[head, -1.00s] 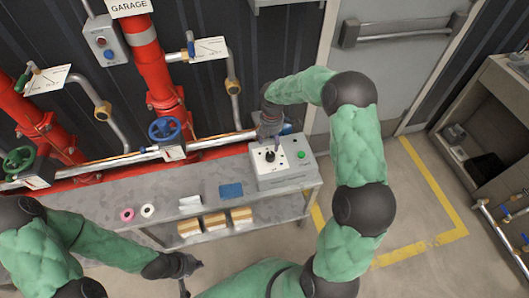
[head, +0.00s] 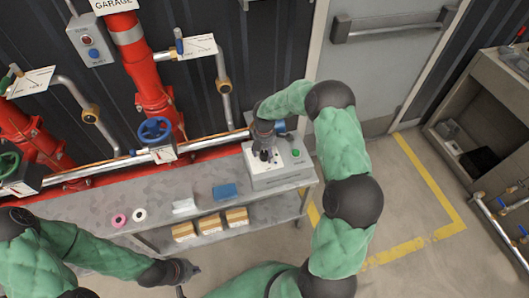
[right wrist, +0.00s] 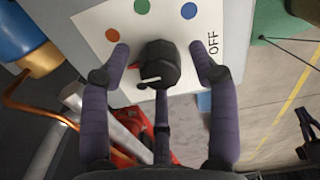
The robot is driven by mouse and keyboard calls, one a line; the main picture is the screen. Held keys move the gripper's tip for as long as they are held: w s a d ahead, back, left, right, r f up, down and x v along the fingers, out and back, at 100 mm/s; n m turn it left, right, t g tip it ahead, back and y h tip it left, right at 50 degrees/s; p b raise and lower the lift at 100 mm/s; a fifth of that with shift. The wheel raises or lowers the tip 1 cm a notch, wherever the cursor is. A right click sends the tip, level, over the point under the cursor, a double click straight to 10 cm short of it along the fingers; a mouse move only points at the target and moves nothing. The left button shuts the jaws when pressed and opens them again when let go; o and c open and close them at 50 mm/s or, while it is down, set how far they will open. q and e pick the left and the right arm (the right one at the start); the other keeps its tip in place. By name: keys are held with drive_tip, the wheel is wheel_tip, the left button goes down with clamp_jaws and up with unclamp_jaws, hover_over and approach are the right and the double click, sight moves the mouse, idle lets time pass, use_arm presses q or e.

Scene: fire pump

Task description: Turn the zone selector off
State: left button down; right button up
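The zone selector is a black knob (right wrist: 160,66) on a white panel (right wrist: 95,22) with orange, green and blue dots and the word OFF at the right. A white pointer mark on the knob faces left in the right wrist view, away from OFF. The panel tops a grey box (head: 283,176) in the head view. My right gripper (head: 264,148) is over the knob. In the right wrist view, its fingers (right wrist: 159,50) stand apart on either side of the knob, with gaps showing. My left gripper (head: 186,271) is low in front of the bench; its fingers are unclear.
The box stands at the right end of a grey bench (head: 165,189) with tape rolls, a blue item and several small boxes on the shelf below. Red pipes (head: 150,75) with valves stand behind. A grey door (head: 385,65) is at the right.

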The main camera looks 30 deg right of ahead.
drive_tip(key=c, duration=0.9)
drive_tip(key=shift+o, duration=0.2)
